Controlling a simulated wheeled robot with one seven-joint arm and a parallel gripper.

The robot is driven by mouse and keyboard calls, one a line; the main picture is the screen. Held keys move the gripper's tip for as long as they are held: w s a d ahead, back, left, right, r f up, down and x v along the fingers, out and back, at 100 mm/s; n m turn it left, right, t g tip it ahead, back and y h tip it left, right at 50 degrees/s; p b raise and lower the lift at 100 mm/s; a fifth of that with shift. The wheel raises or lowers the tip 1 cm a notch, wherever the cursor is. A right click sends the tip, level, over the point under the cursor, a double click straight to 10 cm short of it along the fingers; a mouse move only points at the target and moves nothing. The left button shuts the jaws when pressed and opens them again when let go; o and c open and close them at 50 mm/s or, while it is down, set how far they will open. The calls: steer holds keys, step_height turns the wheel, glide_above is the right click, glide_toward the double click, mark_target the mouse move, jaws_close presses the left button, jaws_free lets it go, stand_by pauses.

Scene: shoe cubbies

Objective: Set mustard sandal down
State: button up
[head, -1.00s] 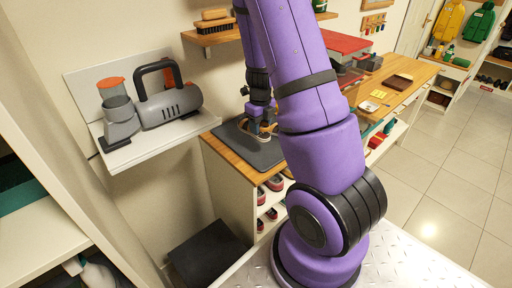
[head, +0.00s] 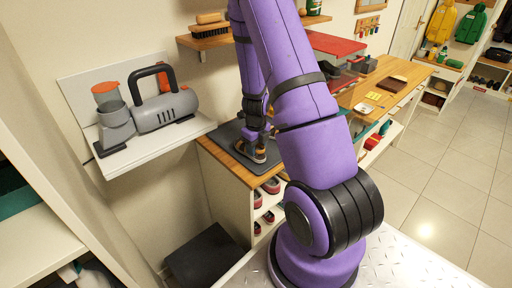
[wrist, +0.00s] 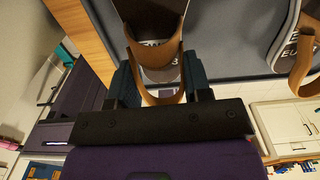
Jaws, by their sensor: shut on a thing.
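The mustard sandal (wrist: 152,92) is held in my gripper (wrist: 158,80), with its tan strap between the two dark fingers in the wrist view. In the head view my gripper (head: 253,136) is above the front part of the dark grey mat (head: 226,136), with the sandal (head: 258,157) just below it. I cannot tell whether the sole touches the mat. A second sandal (wrist: 283,45) with a tan strap and dark footbed is at the right in the wrist view. My arm hides part of the mat.
The mat lies on a wooden-topped cubby unit (head: 241,205) with shoes (head: 270,186) inside. A wall shelf (head: 155,149) with a grey appliance (head: 166,108) is at left. A brush (head: 210,30) lies on a shelf above. A wooden bench (head: 372,92) extends behind at right.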

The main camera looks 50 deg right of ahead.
steer(key=shift+f, duration=0.1)
steer(key=o, duration=1)
steer(key=shift+c, duration=0.2)
